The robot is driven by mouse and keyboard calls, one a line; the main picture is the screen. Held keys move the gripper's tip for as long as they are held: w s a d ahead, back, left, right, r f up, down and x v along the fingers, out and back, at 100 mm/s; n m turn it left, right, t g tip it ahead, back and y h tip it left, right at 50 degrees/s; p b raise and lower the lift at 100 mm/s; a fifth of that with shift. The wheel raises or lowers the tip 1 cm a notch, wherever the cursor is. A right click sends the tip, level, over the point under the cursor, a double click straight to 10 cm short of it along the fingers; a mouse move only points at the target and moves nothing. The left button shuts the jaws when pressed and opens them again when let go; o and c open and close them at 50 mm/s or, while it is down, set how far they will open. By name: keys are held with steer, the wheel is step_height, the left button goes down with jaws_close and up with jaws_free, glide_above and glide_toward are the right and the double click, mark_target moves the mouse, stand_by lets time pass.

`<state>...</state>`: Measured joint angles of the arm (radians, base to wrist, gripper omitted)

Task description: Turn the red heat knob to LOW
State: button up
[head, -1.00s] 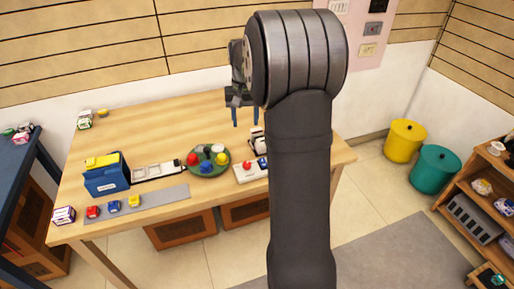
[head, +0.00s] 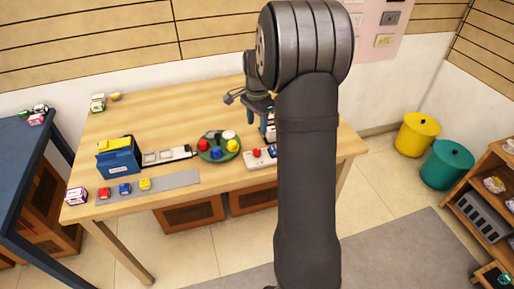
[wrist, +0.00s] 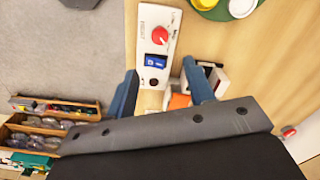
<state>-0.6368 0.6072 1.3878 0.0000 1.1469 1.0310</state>
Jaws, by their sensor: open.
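The red heat knob (wrist: 160,35) sits on a white control panel (wrist: 147,80), beside a blue switch (wrist: 155,63). Small print near the knob is too small to read for sure. In the head view the red knob (head: 257,153) is near the table's front edge, on the white panel (head: 251,163), which is partly hidden by my arm. My gripper (wrist: 160,70) is open and empty in the wrist view. Its blue fingers appear on either side of the panel's lower part, with the knob beyond the fingertips. In the head view my forearm partly hides the gripper.
A round green tray (head: 205,158) with coloured pieces stands left of the panel. A white and dark object (wrist: 212,78) is close to my right finger in the wrist view. A blue box (head: 118,160) is farther left. The table's back middle is clear.

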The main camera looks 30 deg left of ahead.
mark_target(257, 151)
step_height(257, 151, down, 12)
steer(key=shift+r, duration=0.1)
steer(key=shift+c, duration=0.2)
steer(key=c, duration=1)
